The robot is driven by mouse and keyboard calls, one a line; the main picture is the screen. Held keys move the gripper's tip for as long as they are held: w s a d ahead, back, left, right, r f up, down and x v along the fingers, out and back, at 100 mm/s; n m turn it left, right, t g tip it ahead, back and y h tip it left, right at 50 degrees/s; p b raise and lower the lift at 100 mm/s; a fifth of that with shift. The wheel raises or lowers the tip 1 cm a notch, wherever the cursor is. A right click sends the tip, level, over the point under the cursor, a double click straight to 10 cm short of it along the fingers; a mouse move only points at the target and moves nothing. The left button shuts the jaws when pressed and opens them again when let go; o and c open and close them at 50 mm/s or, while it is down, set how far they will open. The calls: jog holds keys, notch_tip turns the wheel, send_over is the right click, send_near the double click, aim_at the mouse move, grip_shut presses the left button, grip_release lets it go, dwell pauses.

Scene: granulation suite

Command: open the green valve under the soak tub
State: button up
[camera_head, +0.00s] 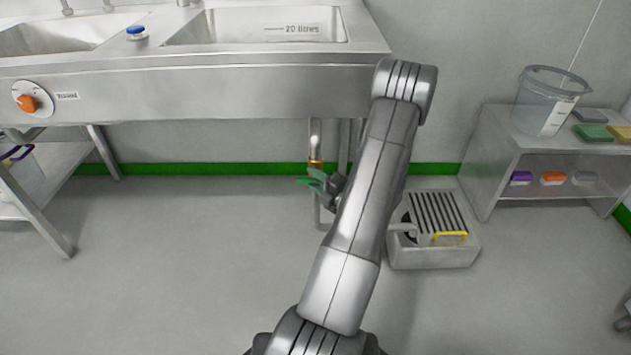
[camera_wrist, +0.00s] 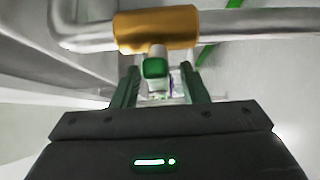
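The soak tub is likely the right steel basin (camera_head: 255,24), marked "20 litres". Below it, a brass valve body (camera_head: 315,164) sits on a vertical pipe. In the wrist view the brass body (camera_wrist: 155,30) is near the top, with a short lever ending in a green grip (camera_wrist: 155,68) that points toward me. My gripper (camera_wrist: 161,74) is open, with a dark green finger on each side of the green grip and a gap showing on both sides. In the head view my gripper (camera_head: 318,181) is at the valve, partly hidden by my arm.
A grey floor unit with a slatted top (camera_head: 438,213) stands right of the pipe. A steel shelf (camera_head: 487,150) with a clear bucket (camera_head: 545,100) is at the right. An orange knob (camera_head: 27,103) is on the sink front.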

grip_shut()
